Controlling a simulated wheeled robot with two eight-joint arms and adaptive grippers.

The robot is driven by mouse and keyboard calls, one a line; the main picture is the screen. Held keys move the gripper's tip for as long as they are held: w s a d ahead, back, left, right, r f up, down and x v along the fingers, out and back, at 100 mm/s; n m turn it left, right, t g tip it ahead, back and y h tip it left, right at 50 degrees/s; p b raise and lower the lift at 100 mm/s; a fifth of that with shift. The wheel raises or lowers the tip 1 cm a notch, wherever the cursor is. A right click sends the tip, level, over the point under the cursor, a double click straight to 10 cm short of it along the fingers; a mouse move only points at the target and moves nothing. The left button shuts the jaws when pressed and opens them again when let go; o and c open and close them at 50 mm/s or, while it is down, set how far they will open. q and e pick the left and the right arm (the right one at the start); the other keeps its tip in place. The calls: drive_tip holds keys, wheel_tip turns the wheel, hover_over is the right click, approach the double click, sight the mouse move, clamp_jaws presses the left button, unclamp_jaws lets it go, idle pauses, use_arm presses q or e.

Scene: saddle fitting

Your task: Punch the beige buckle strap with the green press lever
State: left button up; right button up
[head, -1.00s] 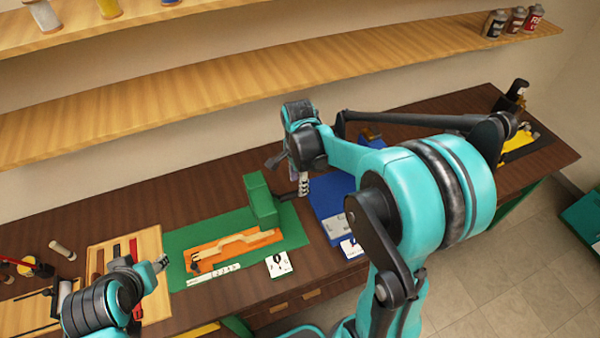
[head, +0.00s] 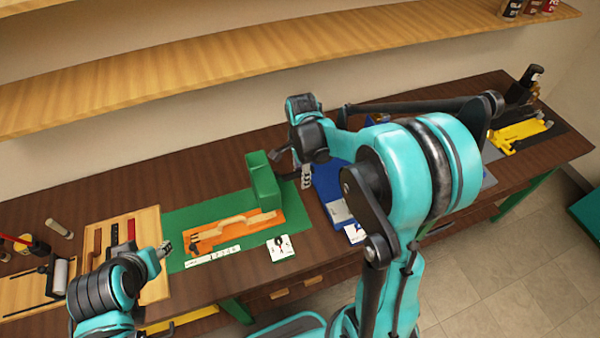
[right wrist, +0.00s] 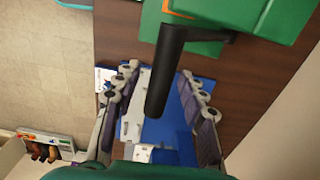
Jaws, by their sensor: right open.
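The green press (head: 263,182) stands on a green mat, at the right end of an orange bed (head: 205,242). A beige strap (head: 235,228) lies along this bed, its right end close to the press. In the right wrist view, the black press lever (right wrist: 166,75) sticks out from the green body. My right gripper (head: 293,168) is just right of the press. In the right wrist view my right gripper (right wrist: 160,90) is open, with the lever's end between its spread fingers; contact is unclear. My left gripper (head: 165,250) is by the mat's left edge; its jaws are too small to judge.
A blue unit (head: 332,192) stands right of the press, under my right arm. White cards (head: 280,248) lie at the front. A wooden tray (head: 148,225) with strips is left of the mat. A yellow tool (head: 518,133) is far right. Shelves run above.

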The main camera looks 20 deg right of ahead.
drive_tip(key=c, duration=0.9)
drive_tip(key=shift+s+f+b, duration=0.65)
drive_tip(key=shift+s+f, duration=0.05)
drive_tip(key=shift+s, duration=0.1)
